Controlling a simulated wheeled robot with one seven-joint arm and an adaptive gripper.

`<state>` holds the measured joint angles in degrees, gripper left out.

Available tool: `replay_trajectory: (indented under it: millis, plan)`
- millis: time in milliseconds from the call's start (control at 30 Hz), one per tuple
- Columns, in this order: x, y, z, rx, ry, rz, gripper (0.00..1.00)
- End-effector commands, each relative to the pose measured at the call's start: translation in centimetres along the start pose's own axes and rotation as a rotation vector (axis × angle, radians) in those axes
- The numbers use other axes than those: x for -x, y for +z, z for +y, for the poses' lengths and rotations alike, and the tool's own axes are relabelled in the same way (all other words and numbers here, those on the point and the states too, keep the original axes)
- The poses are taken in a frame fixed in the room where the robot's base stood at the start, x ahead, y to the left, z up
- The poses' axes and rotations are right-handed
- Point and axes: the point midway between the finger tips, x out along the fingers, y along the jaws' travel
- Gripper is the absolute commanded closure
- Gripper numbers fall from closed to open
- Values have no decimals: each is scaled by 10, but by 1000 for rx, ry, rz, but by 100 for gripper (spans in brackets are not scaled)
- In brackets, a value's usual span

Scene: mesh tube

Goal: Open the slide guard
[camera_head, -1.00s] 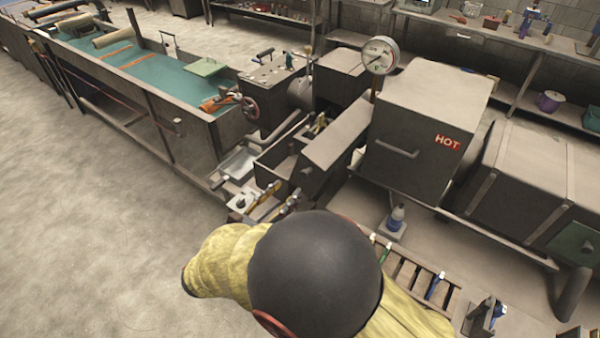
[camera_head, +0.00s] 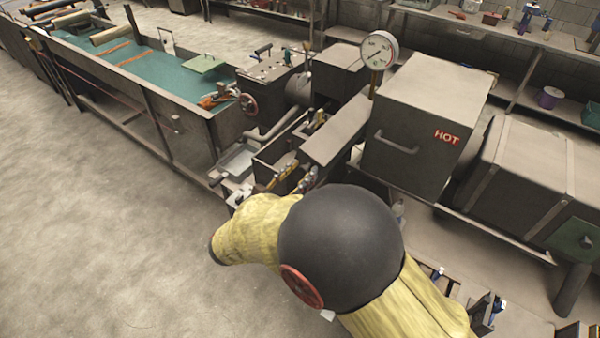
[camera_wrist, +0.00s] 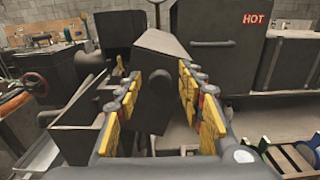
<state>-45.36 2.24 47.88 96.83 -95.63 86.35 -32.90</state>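A long grey box-like cover (camera_head: 337,130), which appears to be the slide guard, lies between the open trough and the HOT cabinet. In the wrist view its slanted grey body (camera_wrist: 160,48) stands straight ahead, with a round dark end facing me. My gripper (camera_wrist: 160,82) is open, with its two yellow-padded fingers spread left and right in front of that end. Nothing is held between them. In the head view my gripper (camera_head: 288,178) is at the near end of the cover, partly hidden by my arm. I cannot tell whether the fingers touch the cover.
The HOT cabinet (camera_head: 430,125) stands right of the cover, with a dial gauge (camera_head: 379,50) beside it. An open dark trough (camera_head: 278,150) and a metal tray (camera_head: 237,160) lie to the left. A green-topped long bench (camera_head: 150,72) is farther left. The floor at left is clear.

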Motion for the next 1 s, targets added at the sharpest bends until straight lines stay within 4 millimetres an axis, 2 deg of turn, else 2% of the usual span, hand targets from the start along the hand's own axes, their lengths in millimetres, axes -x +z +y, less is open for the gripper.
replay_trajectory:
  millis: [633, 1000]
  plan:
    - [0, 0, 0, -1, 0, 0, 100]
    - [0, 0, 0, -1, 0, 0, 100]
